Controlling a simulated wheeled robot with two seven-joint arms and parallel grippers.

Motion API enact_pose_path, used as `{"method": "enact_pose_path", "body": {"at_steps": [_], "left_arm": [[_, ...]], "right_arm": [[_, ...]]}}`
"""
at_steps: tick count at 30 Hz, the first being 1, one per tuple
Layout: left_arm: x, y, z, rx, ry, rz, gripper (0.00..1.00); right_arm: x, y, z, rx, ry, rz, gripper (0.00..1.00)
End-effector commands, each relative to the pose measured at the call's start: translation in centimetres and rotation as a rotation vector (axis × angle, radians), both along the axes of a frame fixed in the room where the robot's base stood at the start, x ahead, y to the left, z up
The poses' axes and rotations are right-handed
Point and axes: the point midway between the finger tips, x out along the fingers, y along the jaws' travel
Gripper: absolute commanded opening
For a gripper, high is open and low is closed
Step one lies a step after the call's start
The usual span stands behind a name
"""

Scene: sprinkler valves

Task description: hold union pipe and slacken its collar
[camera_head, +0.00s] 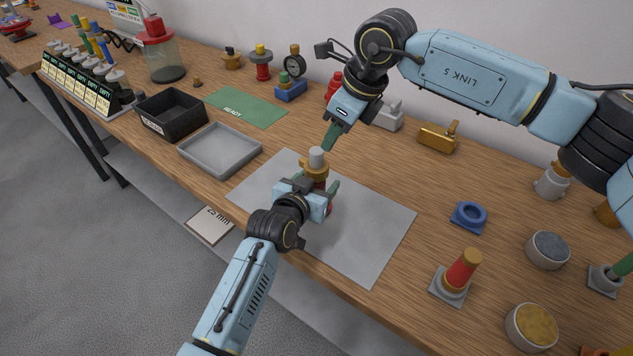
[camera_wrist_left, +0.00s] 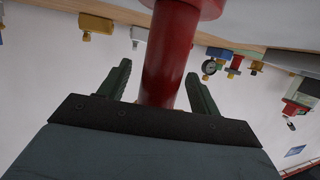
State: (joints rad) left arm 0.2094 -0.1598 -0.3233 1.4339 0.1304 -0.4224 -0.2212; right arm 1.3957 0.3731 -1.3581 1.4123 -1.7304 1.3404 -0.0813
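The union pipe stands upright on the grey mat (camera_head: 370,232), with a grey top (camera_head: 317,156), a brass-coloured collar (camera_head: 315,171) and a red lower body. My left gripper (camera_head: 330,194) is low at the red body, partly hiding it. In the left wrist view, the red body (camera_wrist_left: 168,60) stands between the spread fingers of this gripper (camera_wrist_left: 158,82); a gap shows on the left side, and contact on the right is unclear. My right gripper (camera_head: 329,137) is above and slightly right of the grey top, apart from it. Its fingers overlap, so their opening is unclear.
A grey tray (camera_head: 220,170), a black bin (camera_head: 172,132) and a green READY mat (camera_head: 246,107) lie to the left. The grey mat's right part is clear.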

Motion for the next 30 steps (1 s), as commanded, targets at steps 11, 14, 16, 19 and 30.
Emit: {"method": "enact_pose_path", "body": {"at_steps": [11,14,16,19,30], "left_arm": [[-0.5,0.2,0.1,0.0,0.0,0.0,0.63],[-1.4,0.6,0.4,0.0,0.001,0.0,0.63],[-2.2,1.0,0.6,-0.001,0.0,0.0,0.63],[-3.7,1.7,1.2,0.001,0.0,0.0,0.63],[-9.0,4.1,3.0,0.001,0.0,0.0,0.63]], "right_arm": [[0.0,0.0,0.0,0.0,0.0,0.0,0.36],[0.0,0.0,0.0,0.0,0.0,0.0,0.36],[0.0,0.0,0.0,0.0,0.0,0.0,0.36],[0.0,0.0,0.0,0.0,0.0,0.0,0.36],[0.0,0.0,0.0,0.0,0.0,0.0,0.36]]}}
